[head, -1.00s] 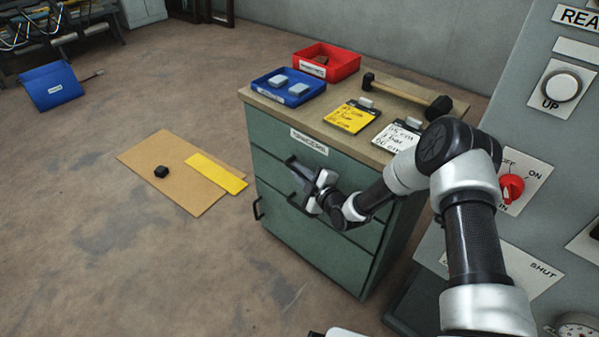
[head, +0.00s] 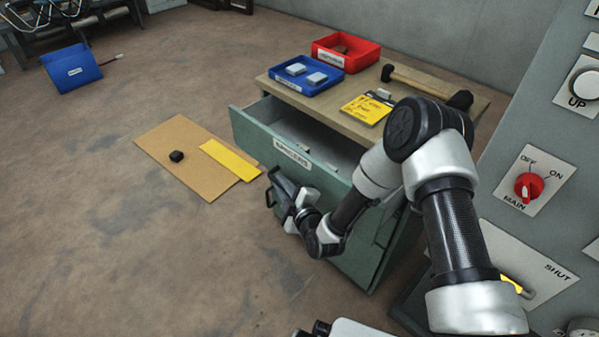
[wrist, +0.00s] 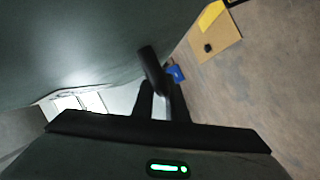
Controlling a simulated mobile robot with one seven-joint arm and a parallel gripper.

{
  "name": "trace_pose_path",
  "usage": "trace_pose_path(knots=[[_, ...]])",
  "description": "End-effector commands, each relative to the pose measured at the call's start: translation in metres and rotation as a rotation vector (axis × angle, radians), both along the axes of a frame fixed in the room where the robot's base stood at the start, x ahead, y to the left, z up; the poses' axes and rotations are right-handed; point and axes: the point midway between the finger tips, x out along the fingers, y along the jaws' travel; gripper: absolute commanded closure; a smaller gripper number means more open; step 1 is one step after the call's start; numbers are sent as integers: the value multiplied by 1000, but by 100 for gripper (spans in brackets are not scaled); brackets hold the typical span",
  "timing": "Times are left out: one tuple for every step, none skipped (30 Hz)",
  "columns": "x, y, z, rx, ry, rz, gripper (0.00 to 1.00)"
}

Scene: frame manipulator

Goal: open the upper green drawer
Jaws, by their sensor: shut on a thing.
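The upper green drawer (head: 258,140) of the green cabinet stands well out, its inside showing between its labelled front and the worktop. My gripper (head: 279,184) is in front of this drawer's face, below the white label. In the wrist view, my gripper (wrist: 161,100) has its two dark fingers closed on the dark bar of the drawer handle (wrist: 151,68). The drawer front fills the upper left of that view. In the head view the handle is mostly hidden by my gripper, and my arm covers the drawer's right end.
On the cabinet top are a blue bin (head: 306,76), a red bin (head: 346,53), a hammer (head: 425,84) and a yellow note (head: 366,109). A grey control panel (head: 530,240) stands close at right. Cardboard (head: 200,175) lies on the floor at left, with open floor around it.

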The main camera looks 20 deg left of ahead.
Motion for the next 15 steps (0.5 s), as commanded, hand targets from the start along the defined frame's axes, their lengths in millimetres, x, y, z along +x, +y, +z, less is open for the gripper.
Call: trace_pose_path(knots=[[-16, 7, -2, -2, 1, 8, 100], [-24, 10, -2, -2, 3, 8, 100], [-33, 14, -2, -1, 2, 7, 100], [-40, 17, -2, -2, 3, 8, 100], [-47, 20, -2, -1, 2, 7, 100], [-56, 23, -2, -1, 2, 7, 100], [-62, 26, -2, -2, 1, 6, 100], [-68, 28, -2, -2, 1, 7, 100], [-75, 31, -2, -2, 1, 6, 100], [-80, 33, -1, -1, 0, 6, 100], [-85, 35, -1, -2, 0, 5, 100], [-91, 38, -2, -1, 0, 6, 100], [-95, 39, -1, -1, 0, 4, 100], [-99, 41, -1, -1, 0, 4, 100], [-103, 43, -1, -2, 0, 4, 100]])
